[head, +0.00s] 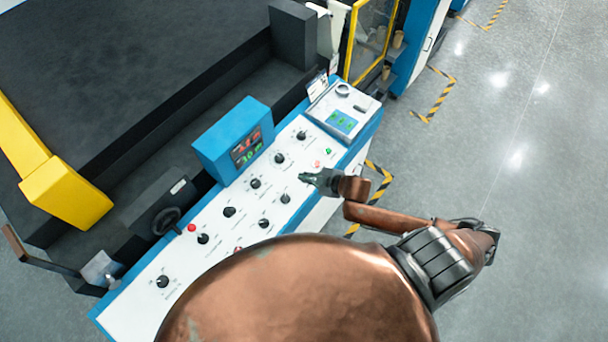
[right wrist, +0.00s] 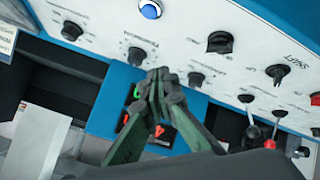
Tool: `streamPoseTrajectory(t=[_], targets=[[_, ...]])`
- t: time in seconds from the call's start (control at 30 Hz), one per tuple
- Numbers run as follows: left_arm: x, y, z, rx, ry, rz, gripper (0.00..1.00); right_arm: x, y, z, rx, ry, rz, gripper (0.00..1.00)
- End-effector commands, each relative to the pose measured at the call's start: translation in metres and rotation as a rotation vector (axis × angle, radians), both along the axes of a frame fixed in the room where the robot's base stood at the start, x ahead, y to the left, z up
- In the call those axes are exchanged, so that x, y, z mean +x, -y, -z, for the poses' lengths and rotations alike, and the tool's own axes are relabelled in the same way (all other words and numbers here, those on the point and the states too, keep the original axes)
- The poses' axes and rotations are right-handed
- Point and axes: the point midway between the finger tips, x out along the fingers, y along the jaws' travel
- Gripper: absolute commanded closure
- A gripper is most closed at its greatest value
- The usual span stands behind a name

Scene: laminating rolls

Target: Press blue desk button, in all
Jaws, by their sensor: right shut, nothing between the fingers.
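The blue button (right wrist: 150,9), a round blue cap in a pale ring, shows at the top edge of the right wrist view, on the white desk panel. I cannot make it out in the head view; my right gripper or arm may cover it. My right gripper (head: 306,177) is over the right part of the control desk (head: 140,297). Its fingers are closed together with nothing between them, and they also show in the right wrist view (right wrist: 160,76). In that view the fingertips are below the blue button and apart from it in the picture. My left gripper is not in view.
Black knobs (head: 229,212) and a red button (head: 192,228) cover the panel. A blue display box (head: 233,139) rises behind it. A small panel with a green screen (head: 342,122) is at the desk's right end. Open grey floor (head: 540,200) lies to the right.

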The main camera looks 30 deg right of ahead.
Motion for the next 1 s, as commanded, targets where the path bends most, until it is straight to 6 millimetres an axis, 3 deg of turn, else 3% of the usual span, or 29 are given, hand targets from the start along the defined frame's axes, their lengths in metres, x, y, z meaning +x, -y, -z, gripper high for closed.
streamPoseTrajectory(t=[0.13, 0.33, 0.77, 1.0], targets=[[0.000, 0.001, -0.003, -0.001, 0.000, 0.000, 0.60, 0.016, 0.020, -0.012, -0.063, 0.071, -0.166, 1.00], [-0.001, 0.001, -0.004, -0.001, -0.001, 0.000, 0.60, 0.021, 0.036, -0.022, -0.088, 0.109, -0.269, 1.00], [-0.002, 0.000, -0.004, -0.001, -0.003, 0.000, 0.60, 0.022, 0.038, -0.022, -0.089, 0.115, -0.281, 1.00], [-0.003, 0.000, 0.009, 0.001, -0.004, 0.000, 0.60, 0.023, 0.037, -0.010, -0.089, 0.115, -0.281, 1.00]])
